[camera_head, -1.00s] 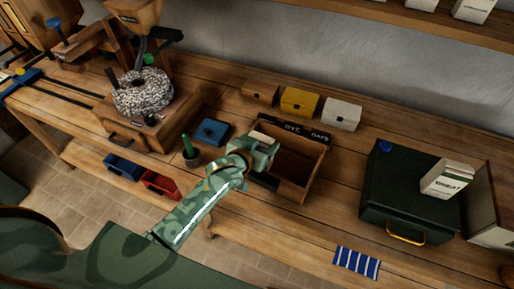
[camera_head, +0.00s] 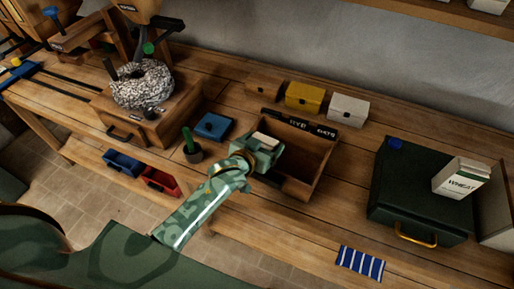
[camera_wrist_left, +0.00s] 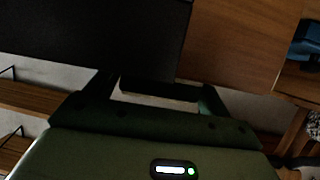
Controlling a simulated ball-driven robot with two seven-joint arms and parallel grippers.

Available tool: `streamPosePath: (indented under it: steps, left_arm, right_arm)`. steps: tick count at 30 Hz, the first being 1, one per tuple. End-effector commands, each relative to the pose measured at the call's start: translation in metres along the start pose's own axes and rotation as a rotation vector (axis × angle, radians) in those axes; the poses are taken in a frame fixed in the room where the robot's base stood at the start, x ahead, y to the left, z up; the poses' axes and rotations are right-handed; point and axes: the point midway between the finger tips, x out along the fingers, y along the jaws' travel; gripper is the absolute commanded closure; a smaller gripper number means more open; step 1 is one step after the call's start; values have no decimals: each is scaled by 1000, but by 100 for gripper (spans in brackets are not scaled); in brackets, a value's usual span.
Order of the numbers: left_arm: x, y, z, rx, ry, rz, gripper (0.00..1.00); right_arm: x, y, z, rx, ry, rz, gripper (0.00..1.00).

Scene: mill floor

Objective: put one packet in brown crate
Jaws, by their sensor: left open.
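The brown crate (camera_head: 323,172) is an open wooden box on the bench, with dark labels along its back edge; its inside is dark and part is hidden by my arm. My left gripper (camera_head: 265,146) is at the crate's left side, its jaws open. A pale, packet-like block (camera_head: 265,138) shows between its fingers; it also shows between the fingers in the left wrist view (camera_wrist_left: 158,92). I cannot tell whether the fingers touch it. A white packet marked WHEAT (camera_head: 460,180) stands on a dark green case at the right. My right gripper is not in view.
Brown, yellow and white small boxes (camera_head: 305,97) stand behind the crate. A blue box (camera_head: 213,127) and a potted cactus (camera_head: 192,151) are to its left. The green case (camera_head: 400,205) and a blue striped cloth (camera_head: 360,263) are to the right. Bare bench lies between crate and case.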

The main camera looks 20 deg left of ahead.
Motion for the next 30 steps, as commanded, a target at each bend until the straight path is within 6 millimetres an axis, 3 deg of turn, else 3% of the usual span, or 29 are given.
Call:
streamPosePath:
  steps: [9,15,20,30]
  left_arm:
    - [-70,0,-1,0,-2,0,18]
    - [-106,0,0,-1,-3,-1,18]
    - [-117,0,0,0,-1,-1,18]
    - [-117,0,0,0,-1,-1,18]
  right_arm:
    - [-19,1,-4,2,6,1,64]
    - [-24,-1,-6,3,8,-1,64]
    - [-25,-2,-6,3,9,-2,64]
    - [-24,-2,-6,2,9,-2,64]
